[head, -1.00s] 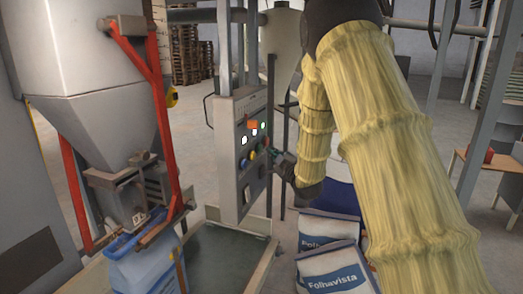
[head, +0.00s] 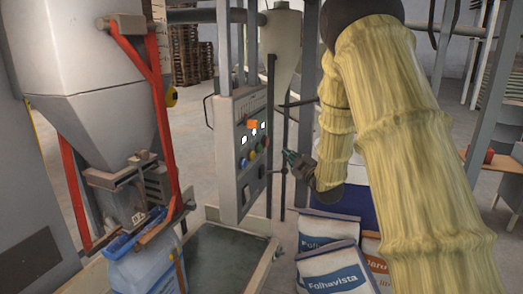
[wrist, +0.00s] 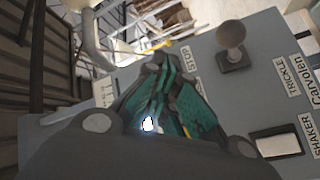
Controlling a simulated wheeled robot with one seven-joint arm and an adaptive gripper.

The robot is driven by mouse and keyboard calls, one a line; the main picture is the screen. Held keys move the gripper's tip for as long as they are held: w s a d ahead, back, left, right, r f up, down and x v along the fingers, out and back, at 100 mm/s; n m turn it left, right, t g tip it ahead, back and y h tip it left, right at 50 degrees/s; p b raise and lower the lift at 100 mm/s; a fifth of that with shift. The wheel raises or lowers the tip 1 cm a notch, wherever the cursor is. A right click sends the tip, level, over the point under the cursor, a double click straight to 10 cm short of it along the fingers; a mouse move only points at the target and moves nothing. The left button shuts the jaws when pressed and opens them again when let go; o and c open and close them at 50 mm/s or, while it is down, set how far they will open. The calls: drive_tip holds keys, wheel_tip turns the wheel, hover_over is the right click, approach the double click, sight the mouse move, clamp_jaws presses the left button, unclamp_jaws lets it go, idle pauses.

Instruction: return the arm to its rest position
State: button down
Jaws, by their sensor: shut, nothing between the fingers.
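My gripper (head: 290,157) is at the middle of the head view, at the end of my arm in its yellow sleeve. It is a short way to the right of the grey control panel (head: 240,150) and apart from its buttons. In the wrist view my gripper (wrist: 155,75) shows green finger pads drawn together with nothing held. Behind the fingers is the panel face (wrist: 220,80), with a knob (wrist: 231,42) and labels such as STOP, TRICKLE and SHAKER. Part of the panel is hidden behind the fingers.
A hopper (head: 90,80) with red levers stands at the left, with a blue-white sack (head: 150,270) under its spout. Printed sacks (head: 330,270) lie below my arm. A steel post (head: 306,90) stands close to my arm. Open floor lies behind.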

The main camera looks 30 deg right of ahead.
idle(0.6)
drive_tip(key=s+a+f+m+g, duration=0.15)
drive_tip(key=a+f, duration=0.25)
drive_tip(key=f, duration=0.6)
drive_tip(key=s+a+f+m+g, duration=0.1)
drive_tip(key=s+a+f+g, duration=0.25)
drive_tip(key=f, duration=0.65)
drive_tip(key=s+a+f+m+g, duration=0.2)
drive_tip(key=s+a+f, duration=0.35)
drive_tip(key=f, duration=0.35)
drive_tip(key=s+a+f+m+g, duration=0.1)
drive_tip(key=s+a+f+g, duration=0.25)
drive_tip(key=s+f, duration=0.45)
drive_tip(key=s+a+f+m+g, duration=0.1)
drive_tip(key=s+a+f, duration=0.3)
drive_tip(key=s, duration=0.6)
drive_tip(key=s+a+f+m+g+y, duration=0.1)
drive_tip(key=s+a+f+g, duration=0.3)
drive_tip(key=s, duration=0.7)
drive_tip(key=s+a+f+m+g, duration=0.1)
drive_tip(key=s+a+f+g, duration=0.2)
drive_tip(key=s+a+f, duration=0.3)
drive_tip(key=s+f, duration=0.2)
drive_tip(key=s, duration=0.3)
drive_tip(key=shift+m+y, duration=0.3)
drive_tip(key=shift+m, duration=0.05)
